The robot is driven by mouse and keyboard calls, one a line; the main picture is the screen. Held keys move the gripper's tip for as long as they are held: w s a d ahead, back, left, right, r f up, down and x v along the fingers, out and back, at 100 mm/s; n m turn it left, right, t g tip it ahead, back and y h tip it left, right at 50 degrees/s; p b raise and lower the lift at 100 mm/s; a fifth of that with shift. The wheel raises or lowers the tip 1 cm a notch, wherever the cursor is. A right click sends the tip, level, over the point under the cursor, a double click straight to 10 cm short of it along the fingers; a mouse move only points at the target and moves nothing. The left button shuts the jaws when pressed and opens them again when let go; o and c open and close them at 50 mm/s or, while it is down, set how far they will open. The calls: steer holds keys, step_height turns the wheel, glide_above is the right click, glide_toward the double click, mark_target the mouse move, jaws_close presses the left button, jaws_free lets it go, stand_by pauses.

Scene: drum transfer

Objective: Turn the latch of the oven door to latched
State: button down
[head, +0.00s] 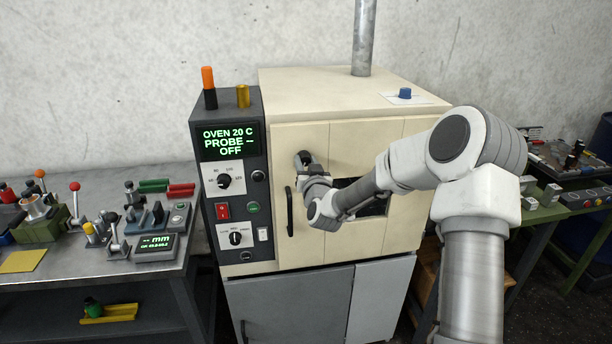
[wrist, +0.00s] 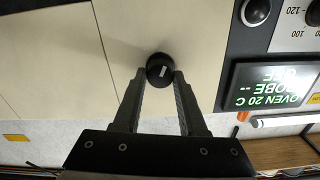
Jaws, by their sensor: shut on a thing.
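The oven (head: 330,85) is a cream box with a closed-looking door (head: 290,140) on its front. My gripper (head: 304,160) is at the upper left of the door, in front of the latch, which my gripper and arm mostly hide in the head view. In the wrist view the latch's round black knob (wrist: 160,69) sits between the fingertips of my gripper (wrist: 160,80), and the fingers are shut on it. The latch's lever and its angle are hard to make out.
A vertical black door handle (head: 289,210) is below my gripper. The control panel (head: 228,185) stands close to the left, its display (head: 230,141) reading 20 C and OFF. Cluttered benches (head: 20,285) flank the oven.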

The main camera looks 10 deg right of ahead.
steer(key=m+b, duration=0.3)
steer(key=b, duration=0.1)
steer(key=shift+d+f+m+b, duration=0.1)
steer(key=shift+f+m+b, duration=0.25)
steer(key=shift+m, duration=0.05)
steer(key=m+b, duration=0.3)
steer(key=b, duration=0.1)
steer(key=shift+m, duration=0.3)
steer(key=m+b, duration=0.4)
steer(key=shift+b, duration=0.3)
steer(key=shift+r+m+b, duration=0.15)
steer(key=shift+m+b, duration=0.6)
steer(key=shift+m, duration=0.05)
steer(key=shift+c, duration=2.3)
jaws_free()
